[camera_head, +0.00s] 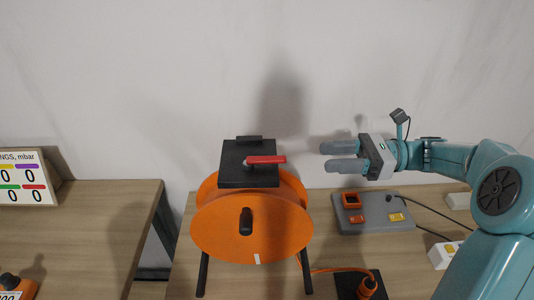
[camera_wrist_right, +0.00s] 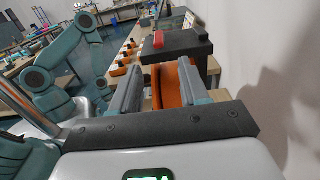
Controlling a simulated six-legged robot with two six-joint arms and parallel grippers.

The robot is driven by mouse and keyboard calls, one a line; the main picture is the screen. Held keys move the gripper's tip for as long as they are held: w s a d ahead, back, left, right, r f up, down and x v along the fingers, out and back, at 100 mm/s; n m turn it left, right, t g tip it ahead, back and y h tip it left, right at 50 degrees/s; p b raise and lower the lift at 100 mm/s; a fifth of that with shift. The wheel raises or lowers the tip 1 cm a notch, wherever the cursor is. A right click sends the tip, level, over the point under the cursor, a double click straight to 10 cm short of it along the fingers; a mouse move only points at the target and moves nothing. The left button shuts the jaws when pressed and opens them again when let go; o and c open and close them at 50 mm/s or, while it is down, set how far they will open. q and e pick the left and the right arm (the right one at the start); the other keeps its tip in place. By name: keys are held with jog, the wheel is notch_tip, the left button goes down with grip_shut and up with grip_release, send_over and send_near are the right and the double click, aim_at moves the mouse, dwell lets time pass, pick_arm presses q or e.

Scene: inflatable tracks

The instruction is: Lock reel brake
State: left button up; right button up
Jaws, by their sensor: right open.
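The orange cable reel (camera_head: 220,228) stands on black legs on the wooden table, with a black block (camera_head: 236,172) on its top. A red brake lever (camera_head: 268,160) lies across the block and points right in the head view. My right gripper (camera_head: 325,157) is open and empty in the air to the right of the lever, with its fingers pointing at it and a gap between. In the right wrist view, the lever (camera_wrist_right: 158,40) and the block (camera_wrist_right: 180,46) show beyond the spread fingers (camera_wrist_right: 160,86), above the orange reel (camera_wrist_right: 178,84). My left gripper does not show.
A grey panel (camera_head: 372,223) with orange and yellow parts lies right of the reel. A black plate with an orange plug (camera_head: 367,285) lies in front of it. A white socket box (camera_head: 440,256) is further right. A sign (camera_head: 24,180) stands on the separate left table.

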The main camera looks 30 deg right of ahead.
aim_at(269, 158)
jog(key=p+x, duration=0.1)
jog(key=x, duration=0.5)
jog(key=p+x, duration=0.1)
jog(key=x, duration=0.5)
jog(key=shift+s+a+r, duration=0.15)
jog(key=shift+a, duration=0.15)
jog(key=shift+w+a+p, duration=0.3)
jog(key=shift+w+a, duration=0.2)
jog(key=shift+a, duration=0.1)
jog(key=shift+s, duration=0.1)
jog(key=shift+d, duration=0.1)
grip_shut()
